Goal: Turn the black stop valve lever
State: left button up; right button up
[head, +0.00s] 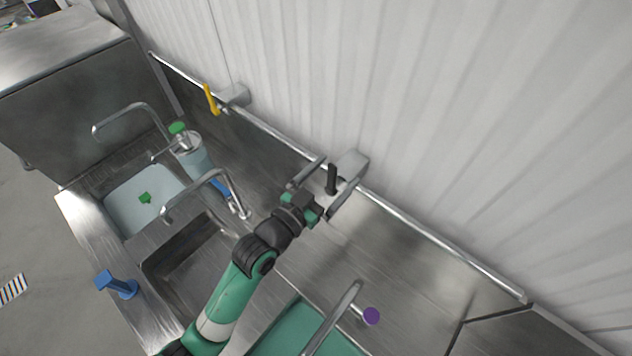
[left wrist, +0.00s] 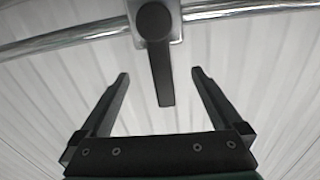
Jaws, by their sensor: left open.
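The black stop valve lever (head: 332,180) is mounted on the wall pipe by a grey valve body (head: 353,163). In the left wrist view the lever (left wrist: 161,75) hangs down from its round black hub, slightly tilted. My left gripper (head: 341,169) is open in front of the valve. In the left wrist view my left gripper (left wrist: 160,73) has one finger on each side of the lever's lower part, with a gap on both sides. No contact with the lever shows. My right gripper is not in view.
A metal pipe (head: 440,238) runs along the ribbed wall, with a yellow lever (head: 211,99) further left.

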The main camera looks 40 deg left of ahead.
pick_arm(q)
jog(key=shift+s, duration=0.3)
jog(key=s+p, duration=0.2)
jog(key=s, duration=0.5)
jog(key=shift+s, duration=0.25)
jog(key=shift+a, duration=0.1)
